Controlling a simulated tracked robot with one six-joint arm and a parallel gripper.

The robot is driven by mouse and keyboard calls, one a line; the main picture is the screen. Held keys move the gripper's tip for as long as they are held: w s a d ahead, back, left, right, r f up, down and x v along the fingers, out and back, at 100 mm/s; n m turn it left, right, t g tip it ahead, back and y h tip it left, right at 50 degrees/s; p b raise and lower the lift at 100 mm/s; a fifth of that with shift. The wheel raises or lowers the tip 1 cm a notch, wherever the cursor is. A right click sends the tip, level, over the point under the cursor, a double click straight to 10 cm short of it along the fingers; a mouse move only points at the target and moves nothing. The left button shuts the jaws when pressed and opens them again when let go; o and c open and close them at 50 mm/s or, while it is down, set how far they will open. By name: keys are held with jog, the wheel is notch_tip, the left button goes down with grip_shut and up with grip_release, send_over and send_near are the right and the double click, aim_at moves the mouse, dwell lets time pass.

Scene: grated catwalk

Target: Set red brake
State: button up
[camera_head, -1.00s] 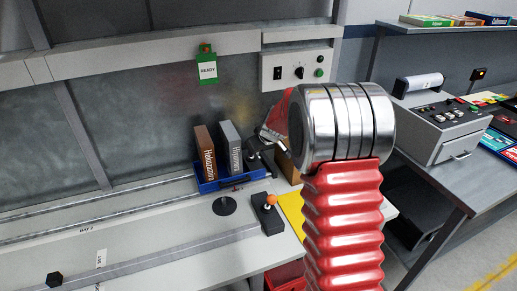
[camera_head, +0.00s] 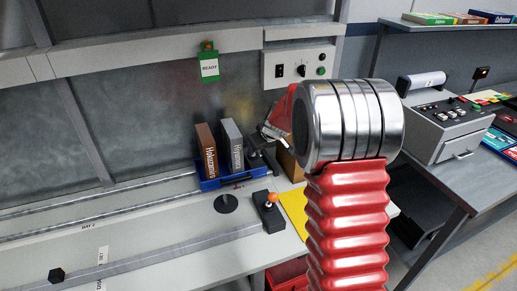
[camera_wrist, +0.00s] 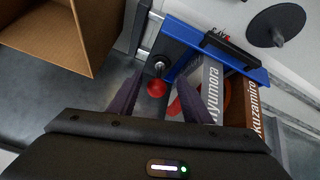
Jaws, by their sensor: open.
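A red ball knob (camera_wrist: 157,88) on a short dark and silver stem shows in the wrist view, beside the blue bin (camera_wrist: 190,45). My gripper (camera_wrist: 159,80) is open, with one dark finger on each side of the knob in the picture. I cannot tell how far the knob is from the fingers or whether they touch it. In the head view my red and silver arm hides part of the bench, and I cannot make out the red knob there. My gripper's dark end (camera_head: 262,155) shows by the bin's right side.
The blue bin holds a brown book (camera_head: 206,152) and a grey book (camera_head: 232,148). An orange-knobbed lever (camera_head: 271,200) and a black disc (camera_head: 226,203) stand in front. An open cardboard box (camera_wrist: 70,35) is close by. A switch panel (camera_head: 298,68) is on the wall.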

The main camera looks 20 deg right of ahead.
jog(key=v, duration=1.2)
jog(key=shift+s, duration=0.2)
jog(key=s+a+f+m+g, duration=0.1)
jog(key=s+a+f+m, duration=0.1)
jog(key=s, duration=0.3)
jog(key=s+a+f+m+g, duration=0.2)
jog(key=s, duration=0.3)
jog(key=s+a+r, duration=0.2)
jog(key=s+a, duration=0.1)
jog(key=s, duration=0.4)
jog(key=s+a+r, duration=0.2)
jog(key=s+a, duration=0.2)
jog(key=s, duration=0.4)
jog(key=s+a+r+t, duration=0.1)
jog(key=s+a+r, duration=0.1)
jog(key=s, duration=0.6)
jog(key=shift+s+a+r+n, duration=0.25)
jog(key=shift+a+r+n, duration=0.15)
jog(key=shift+a, duration=0.25)
